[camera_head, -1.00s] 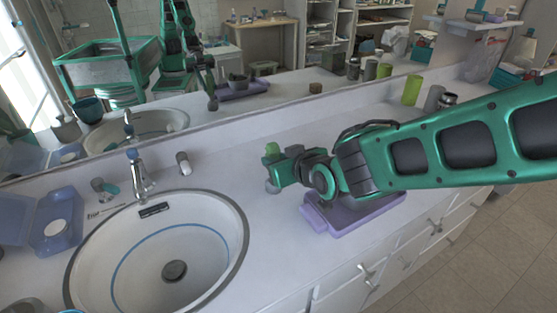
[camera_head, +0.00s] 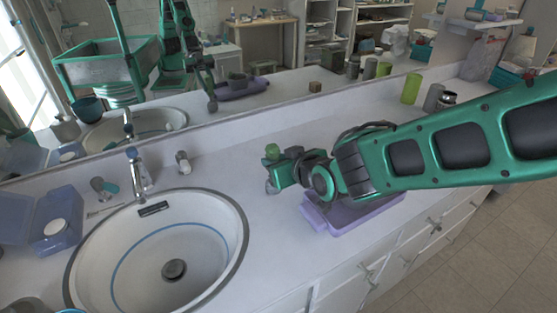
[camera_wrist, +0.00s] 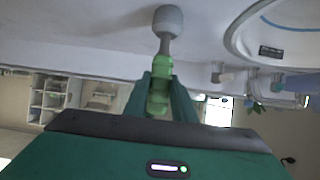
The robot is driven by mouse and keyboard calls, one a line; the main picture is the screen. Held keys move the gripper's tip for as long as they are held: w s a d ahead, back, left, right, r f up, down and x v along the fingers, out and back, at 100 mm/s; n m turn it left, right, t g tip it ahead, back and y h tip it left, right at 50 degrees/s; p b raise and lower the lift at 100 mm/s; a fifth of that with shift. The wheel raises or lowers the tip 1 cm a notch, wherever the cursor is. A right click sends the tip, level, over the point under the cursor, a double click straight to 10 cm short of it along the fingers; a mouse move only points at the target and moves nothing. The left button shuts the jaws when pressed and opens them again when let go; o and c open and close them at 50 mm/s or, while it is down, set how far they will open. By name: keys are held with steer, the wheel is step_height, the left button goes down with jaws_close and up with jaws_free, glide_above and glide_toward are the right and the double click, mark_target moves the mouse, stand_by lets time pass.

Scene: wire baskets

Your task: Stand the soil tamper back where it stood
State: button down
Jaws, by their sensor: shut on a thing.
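The soil tamper (camera_head: 272,152) has a green handle and a rounded grey head. It stands roughly upright on the left side of my gripper (camera_head: 279,173) in the head view, over the white counter between the sink and the purple tray. In the wrist view my gripper (camera_wrist: 160,88) is shut on the green handle, and the grey head of the tamper (camera_wrist: 167,20) sticks out beyond the fingers, close to the counter. I cannot tell if the head touches the counter. My gripper hides part of the handle.
A purple tray (camera_head: 350,216) lies under my wrist. The round sink (camera_head: 215,275) and its tap (camera_head: 135,172) are at the left, with an open blue box (camera_head: 55,240). A green cup (camera_head: 411,89) and a grey cup (camera_head: 433,97) stand at the back right, by the mirror.

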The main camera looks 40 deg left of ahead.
steer(key=shift+f, duration=0.25)
stand_by(0.6)
steer(key=c, duration=1.4)
jaws_free()
steer(key=shift+f, duration=0.1)
steer(key=shift+d, duration=0.1)
steer(key=v, duration=0.7)
steer(key=shift+s+d+r, duration=0.15)
steer(key=shift+d+r, duration=0.1)
steer(key=shift+r, duration=0.05)
stand_by(0.5)
steer(key=v, duration=1)
steer(key=shift+d+r, duration=0.2)
steer(key=shift+d, duration=0.2)
